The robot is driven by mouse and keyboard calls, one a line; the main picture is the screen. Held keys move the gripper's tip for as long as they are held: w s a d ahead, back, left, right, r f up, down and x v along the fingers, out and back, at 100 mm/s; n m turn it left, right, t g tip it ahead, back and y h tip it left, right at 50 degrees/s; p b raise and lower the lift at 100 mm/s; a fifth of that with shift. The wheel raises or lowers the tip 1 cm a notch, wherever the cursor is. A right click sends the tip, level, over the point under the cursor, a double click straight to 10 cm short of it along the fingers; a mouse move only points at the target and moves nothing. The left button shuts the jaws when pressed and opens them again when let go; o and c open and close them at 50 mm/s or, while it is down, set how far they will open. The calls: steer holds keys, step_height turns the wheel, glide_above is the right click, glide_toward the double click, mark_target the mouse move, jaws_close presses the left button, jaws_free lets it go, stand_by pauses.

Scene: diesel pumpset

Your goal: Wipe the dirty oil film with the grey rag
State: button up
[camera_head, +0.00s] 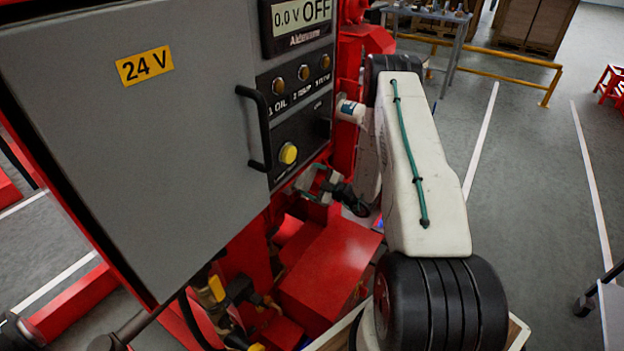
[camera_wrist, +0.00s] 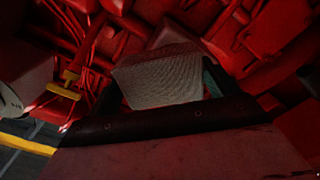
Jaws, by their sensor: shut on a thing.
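The grey rag (camera_wrist: 160,76) is a pale, woven-looking cloth in the middle of the wrist view. My gripper (camera_head: 328,187) is shut on it, with teal finger parts showing at the rag's sides in the wrist view. In the head view the gripper is small and partly hidden, low beside the grey control cabinet (camera_head: 130,130) and above red machine parts. I cannot make out the oil film in either view. The wrist view is dark, and I cannot tell whether the rag touches a surface.
A black door handle (camera_head: 257,130) and a yellow knob (camera_head: 288,153) stick out from the cabinet close to my gripper. A red block (camera_head: 330,265) lies below. Red pipes and a yellow valve handle (camera_wrist: 64,91) crowd the wrist view. Open floor (camera_head: 540,200) lies to the right.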

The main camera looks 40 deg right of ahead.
steer(key=shift+s+a, duration=0.35)
steer(key=shift+a, duration=0.6)
steer(key=shift+s+a, duration=0.3)
steer(key=shift+a, duration=0.7)
steer(key=shift+s+a, duration=0.35)
steer(key=shift+a, duration=0.6)
glide_toward(293, 185)
steer(key=shift+w+a, duration=0.15)
steer(key=shift+w, duration=0.1)
steer(key=shift+s, duration=0.15)
steer(key=shift+v, duration=1.4)
steer(key=shift+r, duration=0.1)
